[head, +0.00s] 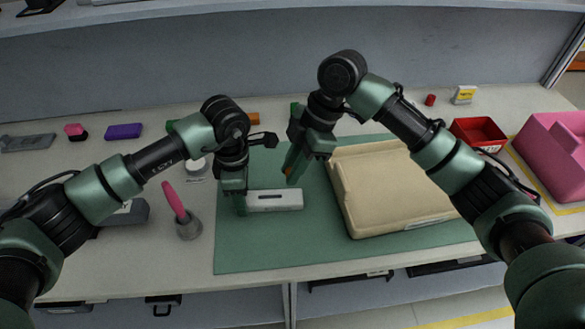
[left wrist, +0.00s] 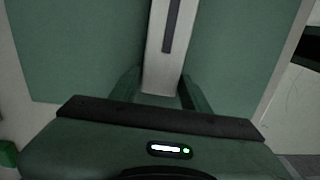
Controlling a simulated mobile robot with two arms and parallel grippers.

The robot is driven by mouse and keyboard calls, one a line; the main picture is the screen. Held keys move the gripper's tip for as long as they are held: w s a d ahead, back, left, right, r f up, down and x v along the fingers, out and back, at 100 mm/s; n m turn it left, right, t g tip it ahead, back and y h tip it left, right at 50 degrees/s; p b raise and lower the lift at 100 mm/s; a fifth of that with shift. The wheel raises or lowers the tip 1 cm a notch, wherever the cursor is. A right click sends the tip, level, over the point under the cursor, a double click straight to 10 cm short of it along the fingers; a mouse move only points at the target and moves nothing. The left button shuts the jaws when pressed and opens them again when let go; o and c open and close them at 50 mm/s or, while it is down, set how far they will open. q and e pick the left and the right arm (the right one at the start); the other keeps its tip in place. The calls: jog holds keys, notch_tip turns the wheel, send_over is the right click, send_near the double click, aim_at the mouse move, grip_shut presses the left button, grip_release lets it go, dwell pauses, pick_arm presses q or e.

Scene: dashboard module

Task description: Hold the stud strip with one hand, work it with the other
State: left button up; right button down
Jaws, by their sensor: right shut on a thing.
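The stud strip (head: 282,200) is a pale grey bar with a dark slot along its top. It lies on the green mat (head: 240,258). In the left wrist view the strip (left wrist: 165,55) runs away between my left gripper's fingertips. My left gripper (head: 240,207) is at the strip's left end, with a finger against each side (left wrist: 162,85). My right gripper (head: 291,176) is above and behind the strip's right part, apart from it. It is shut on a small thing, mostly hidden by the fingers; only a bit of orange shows.
A large beige module (head: 375,190) lies right of the strip on the mat. A grey cup (head: 188,228) with a pink-handled tool stands at left. A red bin (head: 478,133) and a pink crate (head: 555,150) are at right. The mat in front of the strip is clear.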

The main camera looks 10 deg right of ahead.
pick_arm(q)
jog(key=shift+o, duration=1.3)
notch_tip(320, 180, up, 12)
